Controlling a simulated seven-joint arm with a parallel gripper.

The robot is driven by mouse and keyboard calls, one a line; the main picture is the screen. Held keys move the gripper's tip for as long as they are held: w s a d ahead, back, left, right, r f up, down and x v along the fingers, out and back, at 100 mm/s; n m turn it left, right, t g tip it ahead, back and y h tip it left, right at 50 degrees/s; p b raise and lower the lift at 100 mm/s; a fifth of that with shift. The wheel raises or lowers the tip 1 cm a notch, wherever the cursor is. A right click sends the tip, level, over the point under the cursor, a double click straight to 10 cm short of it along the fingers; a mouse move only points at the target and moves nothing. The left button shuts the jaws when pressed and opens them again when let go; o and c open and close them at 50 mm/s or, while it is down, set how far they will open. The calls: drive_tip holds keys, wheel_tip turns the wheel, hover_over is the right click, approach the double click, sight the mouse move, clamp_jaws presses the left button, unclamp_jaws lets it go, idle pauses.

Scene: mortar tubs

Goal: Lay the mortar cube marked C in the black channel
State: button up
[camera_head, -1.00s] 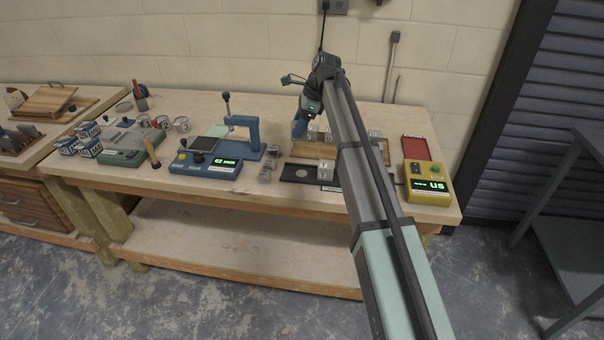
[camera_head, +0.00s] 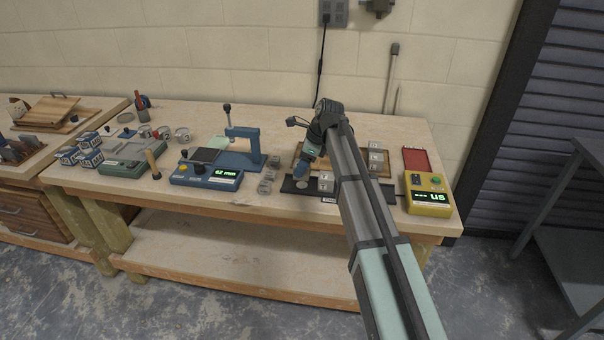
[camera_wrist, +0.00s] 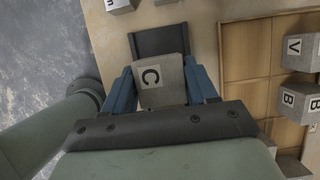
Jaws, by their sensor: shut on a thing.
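The mortar cube marked C (camera_wrist: 152,76) is grey with a white label and sits between the blue fingers of my gripper (camera_wrist: 162,84) in the wrist view. My gripper is shut on it. The black channel (camera_wrist: 158,42) lies under and beyond the cube; its far end shows past it. I cannot tell whether the cube touches the channel floor. In the head view my gripper (camera_head: 303,178) is low over the left part of the black channel (camera_head: 288,187), and my arm hides part of the area.
A wooden tray (camera_wrist: 233,55) lies beside the channel, holding cubes V (camera_wrist: 300,50) and B (camera_wrist: 292,98). Light cubes (camera_head: 326,181) stand near the channel's right part. A blue press (camera_head: 205,175) and loose cubes (camera_head: 266,183) are to the left, a yellow meter (camera_head: 428,195) to the right.

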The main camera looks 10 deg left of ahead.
drive_tip(key=shift+f, duration=1.7)
drive_tip(key=shift+f, duration=0.1)
drive_tip(key=o, duration=1.3)
drive_tip(key=shift+c, duration=0.2)
drive_tip(key=v, duration=1.2)
